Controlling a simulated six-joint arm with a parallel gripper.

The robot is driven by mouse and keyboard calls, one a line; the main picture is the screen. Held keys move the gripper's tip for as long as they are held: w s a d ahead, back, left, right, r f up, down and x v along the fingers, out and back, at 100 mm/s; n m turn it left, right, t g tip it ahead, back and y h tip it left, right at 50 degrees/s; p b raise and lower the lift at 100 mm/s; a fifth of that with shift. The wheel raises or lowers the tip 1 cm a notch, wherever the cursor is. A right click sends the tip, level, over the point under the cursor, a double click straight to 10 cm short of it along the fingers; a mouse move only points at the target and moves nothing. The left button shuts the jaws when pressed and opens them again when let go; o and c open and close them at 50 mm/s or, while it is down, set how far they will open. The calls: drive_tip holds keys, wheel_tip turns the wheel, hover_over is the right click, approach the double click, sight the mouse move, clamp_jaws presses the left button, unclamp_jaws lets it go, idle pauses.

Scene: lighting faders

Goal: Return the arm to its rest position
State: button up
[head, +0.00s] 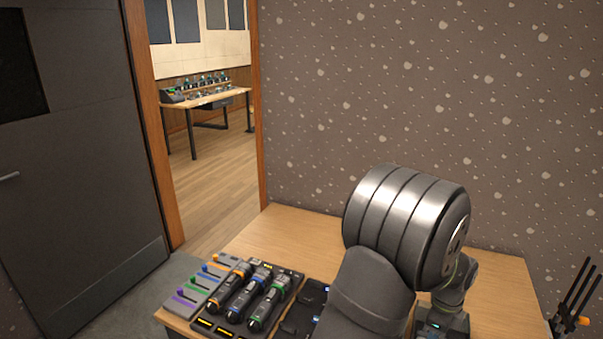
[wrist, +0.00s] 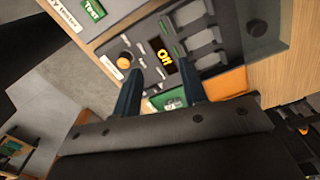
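My arm fills the middle right of the head view, its large grey joint raised above the wooden desk (head: 300,230). My gripper is hidden there behind the arm. In the wrist view my gripper (wrist: 160,72) has its two dark fingers spread apart, with nothing seen between them. A slider panel (head: 203,281) with coloured caps sits at the desk's left.
Black handheld units with coloured rings (head: 268,305) lie in a dock beside the sliders. A black device with upright rods (head: 572,300) stands at the far right. A patterned wall (head: 400,100) rises behind the desk. A dark door (head: 80,150) and open doorway are at left.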

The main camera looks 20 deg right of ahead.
drive_tip(key=w+a+n, duration=0.4)
drive_tip(key=w, duration=0.4)
drive_tip(key=shift+f, duration=0.3)
drive_tip(key=s+d+m, duration=0.3)
drive_tip(key=s+m, duration=0.2)
drive_tip(key=s, duration=0.5)
drive_tip(key=s+d+r+m, duration=0.1)
drive_tip(key=s+d+m, duration=0.3)
drive_tip(key=s, duration=0.5)
drive_tip(key=shift+s+d+r+m, duration=0.15)
drive_tip(key=shift+s+d+m, duration=0.05)
drive_tip(key=shift+s+m, duration=0.2)
drive_tip(key=shift+w, duration=0.1)
